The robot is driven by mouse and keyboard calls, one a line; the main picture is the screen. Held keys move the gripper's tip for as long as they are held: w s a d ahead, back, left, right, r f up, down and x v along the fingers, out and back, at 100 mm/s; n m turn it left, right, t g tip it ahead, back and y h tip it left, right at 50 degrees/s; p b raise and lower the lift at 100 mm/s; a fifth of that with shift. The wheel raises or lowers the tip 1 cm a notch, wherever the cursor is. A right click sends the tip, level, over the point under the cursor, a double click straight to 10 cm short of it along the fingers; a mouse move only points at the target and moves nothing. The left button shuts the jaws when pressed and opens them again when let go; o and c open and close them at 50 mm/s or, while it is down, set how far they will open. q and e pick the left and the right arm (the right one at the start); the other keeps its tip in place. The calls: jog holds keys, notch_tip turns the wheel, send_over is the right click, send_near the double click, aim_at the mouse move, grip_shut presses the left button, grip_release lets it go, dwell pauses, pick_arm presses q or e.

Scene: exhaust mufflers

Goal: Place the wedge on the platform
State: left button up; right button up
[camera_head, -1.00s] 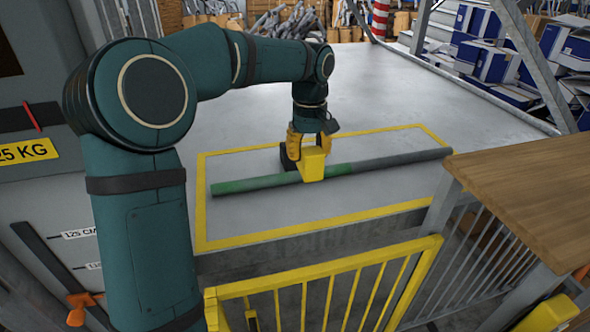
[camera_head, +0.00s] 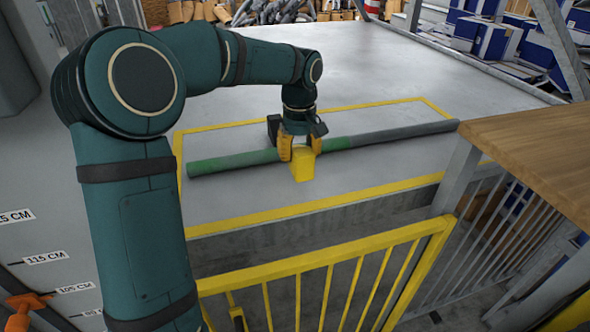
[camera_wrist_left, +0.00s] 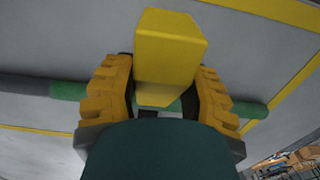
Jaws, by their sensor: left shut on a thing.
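The yellow wedge (camera_head: 302,165) is a small block gripped by my left gripper (camera_head: 299,147) over the grey platform (camera_head: 390,83). In the left wrist view the wedge (camera_wrist_left: 168,55) sits between the two orange-yellow fingers of the gripper (camera_wrist_left: 160,95). In the head view the wedge shows just on the near side of a long green and grey pipe (camera_head: 390,136) that lies across the platform. I cannot tell whether the wedge touches the platform. The pipe (camera_wrist_left: 68,90) passes behind the gripper in the left wrist view. My right gripper is out of view.
A yellow painted outline (camera_head: 330,201) marks the platform around the pipe. A yellow railing gate (camera_head: 330,262) stands in front of the platform edge. A wooden top (camera_head: 535,155) is at the right. Blue and white boxes (camera_head: 487,38) are at the back right. The platform's far part is clear.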

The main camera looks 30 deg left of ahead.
pick_arm(q)
jog(key=shift+f, duration=0.75)
jog(key=shift+w+f, duration=0.1)
jog(key=shift+f, duration=0.5)
notch_tip(320, 180, down, 3)
jog(key=shift+b, duration=0.4)
jog(key=shift+f, duration=0.1)
jog(key=shift+f, duration=0.15)
jog(key=o, duration=1.2)
jog(key=shift+o, duration=0.2)
